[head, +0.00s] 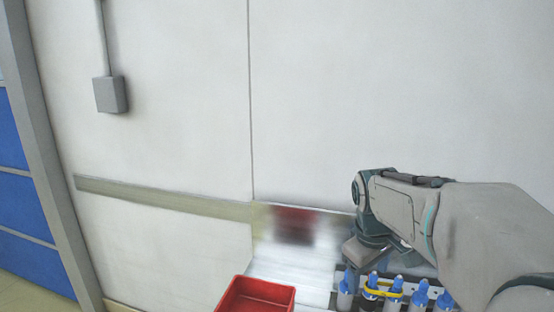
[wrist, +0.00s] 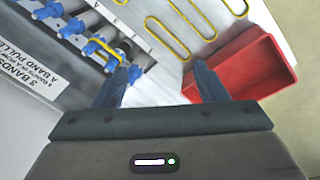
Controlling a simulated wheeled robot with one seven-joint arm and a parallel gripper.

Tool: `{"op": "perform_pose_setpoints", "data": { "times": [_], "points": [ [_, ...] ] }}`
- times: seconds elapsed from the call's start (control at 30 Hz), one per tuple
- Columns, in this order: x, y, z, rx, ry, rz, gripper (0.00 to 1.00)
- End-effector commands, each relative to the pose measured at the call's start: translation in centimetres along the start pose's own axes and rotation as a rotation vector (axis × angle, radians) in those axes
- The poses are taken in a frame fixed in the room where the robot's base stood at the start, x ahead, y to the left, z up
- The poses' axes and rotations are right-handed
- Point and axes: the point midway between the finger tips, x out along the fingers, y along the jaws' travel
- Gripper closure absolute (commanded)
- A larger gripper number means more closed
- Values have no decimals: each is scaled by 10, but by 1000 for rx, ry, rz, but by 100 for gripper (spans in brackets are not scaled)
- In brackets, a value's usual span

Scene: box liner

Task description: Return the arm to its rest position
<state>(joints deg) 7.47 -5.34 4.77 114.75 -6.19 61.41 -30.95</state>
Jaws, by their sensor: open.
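My arm (head: 440,215) reaches in from the right in the head view and bends down over the metal work surface. My gripper (wrist: 158,85) shows at the bottom of the wrist view, its two fingers spread apart with nothing between them. Its fingertips are hidden or hard to make out in the head view. It is above the metal surface, between the row of blue-capped bottles (wrist: 100,45) and the red bin (wrist: 245,68).
The red bin (head: 256,296) stands at the surface's left end. Several blue-capped bottles (head: 395,288) stand in a rack below my arm, with a yellow band around some. Yellow loops (wrist: 205,20) lie on the metal surface. A wall (head: 400,90) rises behind.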

Motion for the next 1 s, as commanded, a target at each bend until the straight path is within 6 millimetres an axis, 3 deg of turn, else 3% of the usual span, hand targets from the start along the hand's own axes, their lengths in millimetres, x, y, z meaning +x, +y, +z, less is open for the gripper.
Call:
{"op": "perform_pose_setpoints", "data": {
  "times": [0.2, 0.43, 0.6, 1.0],
  "points": [
    [0, -59, 56, 260, 79, -15, 34],
    [15, -102, 99, 475, 137, -57, 34],
    [21, -114, 111, 539, 153, -72, 34],
    [22, -114, 112, 545, 153, -73, 34]
  ]
}}
